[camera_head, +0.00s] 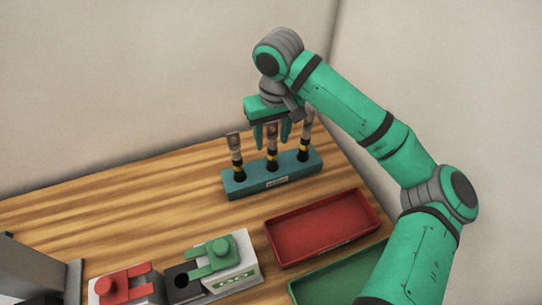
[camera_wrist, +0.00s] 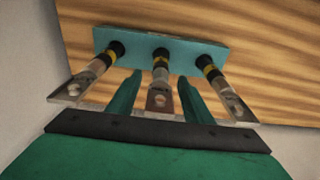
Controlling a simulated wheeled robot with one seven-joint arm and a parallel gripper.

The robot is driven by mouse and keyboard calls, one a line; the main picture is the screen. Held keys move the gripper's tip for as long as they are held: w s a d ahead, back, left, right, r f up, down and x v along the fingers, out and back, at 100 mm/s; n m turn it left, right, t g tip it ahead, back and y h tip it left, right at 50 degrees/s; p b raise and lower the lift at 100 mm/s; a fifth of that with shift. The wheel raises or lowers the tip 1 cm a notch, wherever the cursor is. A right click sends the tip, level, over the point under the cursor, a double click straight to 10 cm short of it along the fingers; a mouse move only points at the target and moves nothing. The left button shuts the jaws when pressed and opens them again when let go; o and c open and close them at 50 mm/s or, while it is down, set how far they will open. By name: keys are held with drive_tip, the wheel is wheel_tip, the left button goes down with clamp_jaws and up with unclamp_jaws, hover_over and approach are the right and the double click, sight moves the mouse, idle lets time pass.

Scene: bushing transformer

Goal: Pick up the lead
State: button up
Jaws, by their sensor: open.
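Three leads stand upright in a teal holder block (camera_head: 248,184) at the back of the wooden table. Each has a black base, a yellow band and a flat metal lug with a hole. They are the left lead (camera_head: 236,155), the middle lead (camera_head: 272,150) and the right lead (camera_head: 305,140). My gripper (camera_head: 271,143) is open above the holder, with its green fingers on either side of the middle lead's upper part. In the wrist view, the middle lead (camera_wrist: 160,88) stands between the two fingers (camera_wrist: 158,80). I cannot tell whether either finger touches it.
A red tray (camera_head: 322,229) and a green tray (camera_head: 335,272) lie in front of the holder. A device with a green clamp (camera_head: 218,255) and one with a red clamp (camera_head: 125,286) stand at the front. A grey box (camera_head: 35,272) is at left. The table's back left is clear.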

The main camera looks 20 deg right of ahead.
drive_tip(key=shift+f, duration=0.4)
drive_tip(key=shift+c, duration=0.3)
clamp_jaws()
drive_tip(key=shift+r, duration=0.15)
